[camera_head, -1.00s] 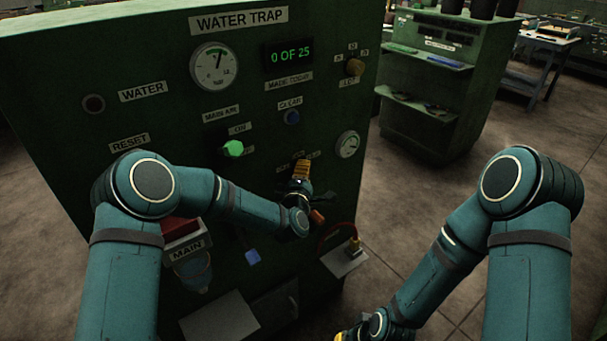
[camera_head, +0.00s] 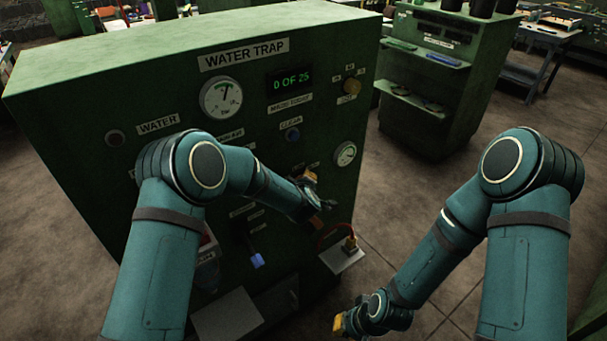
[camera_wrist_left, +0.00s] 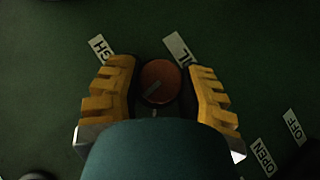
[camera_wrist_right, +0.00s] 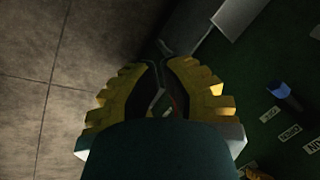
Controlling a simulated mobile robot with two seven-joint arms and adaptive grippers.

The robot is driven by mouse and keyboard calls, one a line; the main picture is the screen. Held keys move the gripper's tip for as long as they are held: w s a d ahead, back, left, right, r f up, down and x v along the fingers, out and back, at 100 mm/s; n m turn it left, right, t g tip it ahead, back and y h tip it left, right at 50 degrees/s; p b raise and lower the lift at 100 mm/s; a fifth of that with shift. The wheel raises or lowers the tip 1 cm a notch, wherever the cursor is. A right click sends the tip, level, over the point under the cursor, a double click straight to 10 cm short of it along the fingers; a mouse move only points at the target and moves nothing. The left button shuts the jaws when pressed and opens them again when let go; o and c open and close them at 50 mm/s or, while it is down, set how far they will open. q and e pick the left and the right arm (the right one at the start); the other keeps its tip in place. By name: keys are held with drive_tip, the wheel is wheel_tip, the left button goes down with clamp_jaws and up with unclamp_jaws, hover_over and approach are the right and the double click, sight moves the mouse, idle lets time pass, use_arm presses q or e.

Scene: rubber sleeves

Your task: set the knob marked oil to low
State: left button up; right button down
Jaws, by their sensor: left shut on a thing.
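The oil knob (camera_wrist_left: 160,82) is a round red-brown knob with a pale pointer line towards its lower left in the left wrist view. The label ending in "IL" (camera_wrist_left: 178,49) lies above right of it, and one ending in "GH" (camera_wrist_left: 101,47) above left. A low mark is not seen. My left gripper (camera_wrist_left: 161,87) is shut on the knob, one yellow finger each side. In the head view my left wrist hides much of that spot. My right gripper (camera_wrist_right: 163,75) hangs low, its fingers close together around a dark narrow gap; its jaw state is unclear.
The green panel (camera_head: 80,115) carries a gauge (camera_head: 221,98), a counter reading 0 OF 25 (camera_head: 290,78), a blue clear button (camera_head: 292,134) and a yellow knob (camera_head: 352,87). A blue-tipped lever (camera_head: 257,261) juts out below.

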use_arm(q)
drive_tip(key=shift+w+r+m+g+y+p, duration=0.2)
drive_tip(key=shift+m+g+y+p, duration=0.2)
drive_tip(key=shift+p, duration=1)
use_arm(e)
drive_tip(key=shift+w+d+r, duration=0.1)
drive_tip(key=shift+w+r, duration=0.2)
drive_tip(key=shift+r, duration=0.65)
drive_tip(key=shift+w+d+r, duration=0.1)
drive_tip(key=shift+w+r, duration=0.2)
drive_tip(key=shift+r, duration=0.6)
use_arm(q)
drive_tip(key=o, duration=1.2)
drive_tip(key=shift+f, duration=0.15)
drive_tip(key=shift+s, duration=0.15)
drive_tip(key=v, duration=1.2)
